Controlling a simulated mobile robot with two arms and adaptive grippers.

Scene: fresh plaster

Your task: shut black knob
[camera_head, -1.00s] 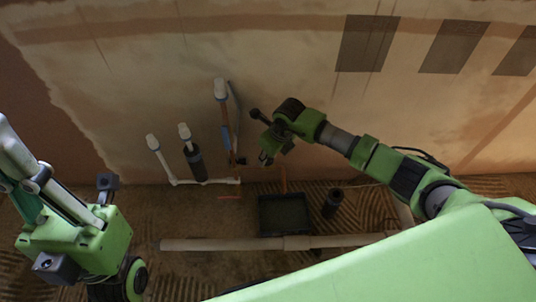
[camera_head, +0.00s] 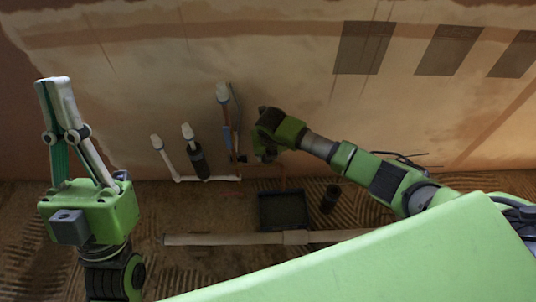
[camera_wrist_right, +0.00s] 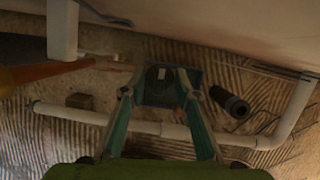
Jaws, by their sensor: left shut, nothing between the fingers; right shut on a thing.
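A small black knob (camera_head: 241,159) sits low on the orange-brown pipe (camera_head: 233,140) at the wall in the head view. My right gripper (camera_head: 264,156) is just to its right, low at the wall, and its fingers are small and dark there. In the right wrist view my right gripper's fingers (camera_wrist_right: 156,84) close around a dark rounded piece (camera_wrist_right: 159,76), which fits the black knob; its edges blur into the dark tray behind. My left gripper (camera_head: 54,82) points upward at the left, away from the wall, its fingers together and empty.
White-capped pipes (camera_head: 188,132) stand along the plaster wall left of the knob. A dark tray (camera_head: 284,227) and a black cylinder (camera_head: 331,196) are on the floor. A long pale pipe (camera_head: 220,239) lies in front of them.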

